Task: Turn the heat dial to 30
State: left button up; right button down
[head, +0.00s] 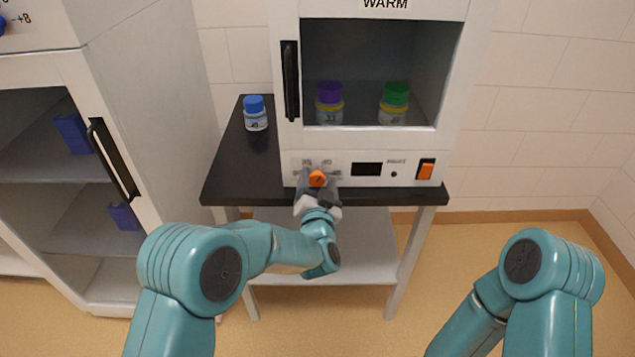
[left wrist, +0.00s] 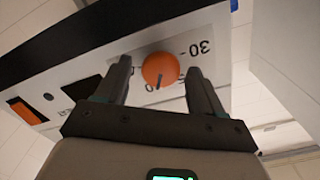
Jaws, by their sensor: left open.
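The orange heat dial (head: 317,179) is on the white front panel of the warming cabinet (head: 283,95), at its left end. The dial also shows in the left wrist view (left wrist: 160,69), where the panel appears upside down. A dark pointer line on it points down in that view, away from the printed 30 (left wrist: 201,47) at its upper right. Other marks are partly hidden by a finger. My left gripper (head: 318,186) is open, with one finger on each side of the dial; contact is unclear. My right gripper is out of view.
An orange switch (head: 426,169) and dark display (head: 366,169) are right of the dial. A blue-capped jar (head: 255,113) stands on the black tabletop (head: 236,165). Purple-capped (head: 329,103) and green-capped (head: 394,103) jars stand inside.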

pick_arm(q)
jog(key=shift+w, duration=0.1)
jog(key=c, duration=1)
jog(key=shift+f+n+b, duration=0.2)
jog(key=shift+n+b, duration=0.4)
jog(key=shift+b, duration=0.35)
jog(key=n+b, duration=1.2)
jog(key=b, duration=0.1)
jog(key=shift+a+f, duration=0.1)
jog(key=shift+a, duration=0.1)
jog(key=shift+n+b, duration=1.05)
jog(key=shift+n, duration=0.05)
jog(key=n+b, duration=0.3)
jog(key=shift+n, duration=0.3)
jog(key=n+b, duration=0.3)
jog(key=n, duration=0.1)
jog(key=shift+a, duration=0.1)
jog(key=shift+n, duration=0.4)
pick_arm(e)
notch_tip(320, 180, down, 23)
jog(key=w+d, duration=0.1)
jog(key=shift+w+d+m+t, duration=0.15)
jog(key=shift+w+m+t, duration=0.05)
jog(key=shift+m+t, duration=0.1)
pick_arm(q)
jog(key=shift+b, duration=0.3)
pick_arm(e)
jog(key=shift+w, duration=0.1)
